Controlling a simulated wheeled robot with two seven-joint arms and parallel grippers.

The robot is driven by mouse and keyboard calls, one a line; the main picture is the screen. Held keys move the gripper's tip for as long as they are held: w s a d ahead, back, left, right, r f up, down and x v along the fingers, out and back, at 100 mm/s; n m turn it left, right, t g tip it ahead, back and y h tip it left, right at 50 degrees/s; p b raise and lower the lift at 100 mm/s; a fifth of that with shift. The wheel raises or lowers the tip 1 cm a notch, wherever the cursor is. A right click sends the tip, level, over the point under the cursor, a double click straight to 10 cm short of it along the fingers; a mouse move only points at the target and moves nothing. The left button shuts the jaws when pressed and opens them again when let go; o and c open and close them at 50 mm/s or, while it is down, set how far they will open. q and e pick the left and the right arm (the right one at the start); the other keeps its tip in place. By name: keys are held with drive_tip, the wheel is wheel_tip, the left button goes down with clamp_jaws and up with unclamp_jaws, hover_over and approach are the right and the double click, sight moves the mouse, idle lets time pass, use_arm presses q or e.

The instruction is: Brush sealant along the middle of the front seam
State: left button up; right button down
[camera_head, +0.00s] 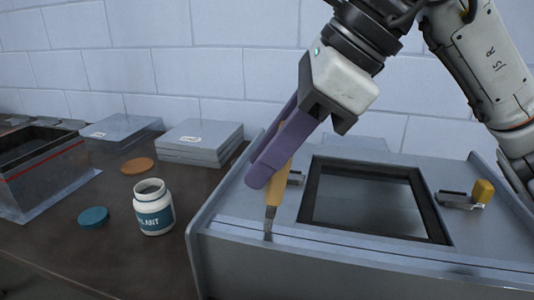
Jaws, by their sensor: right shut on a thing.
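My right gripper (275,158) reaches in from the upper right and is shut on a brush with a wooden handle (278,190). The brush points down, a little tilted, and its dark tip (268,231) is at the front seam (340,247) of the grey metal duct piece (280,264), left of the seam's middle. Whether the tip touches the seam is hard to tell. An open white jar (154,208) with a teal label, partly readable as "LANT", stands on the table left of the duct. My left gripper is not in view.
A blue lid (94,216) and an orange-brown disc (137,166) lie near the jar. Stacked grey sheets (200,139) and a dark open box (40,165) stand behind and left. The duct's top has a dark-framed opening (370,203) and a clamp with a yellow knob (483,191).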

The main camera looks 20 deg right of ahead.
drive_tip(key=shift+f+b, duration=0.3)
drive_tip(key=shift+f, duration=0.1)
idle(0.3)
drive_tip(key=shift+s+d+r+b, duration=0.15)
drive_tip(key=shift+s+d, duration=0.25)
drive_tip(key=shift+d, duration=0.2)
drive_tip(key=shift+s+d+b, duration=0.15)
drive_tip(key=shift+s+d, duration=0.25)
drive_tip(key=shift+d, duration=0.15)
drive_tip(key=s+d, duration=0.1)
drive_tip(key=d+b, duration=0.1)
drive_tip(key=shift+s+d+f, duration=0.2)
drive_tip(key=shift+s+d, duration=0.1)
drive_tip(key=shift+s, duration=0.1)
drive_tip(key=shift+s+d, duration=0.1)
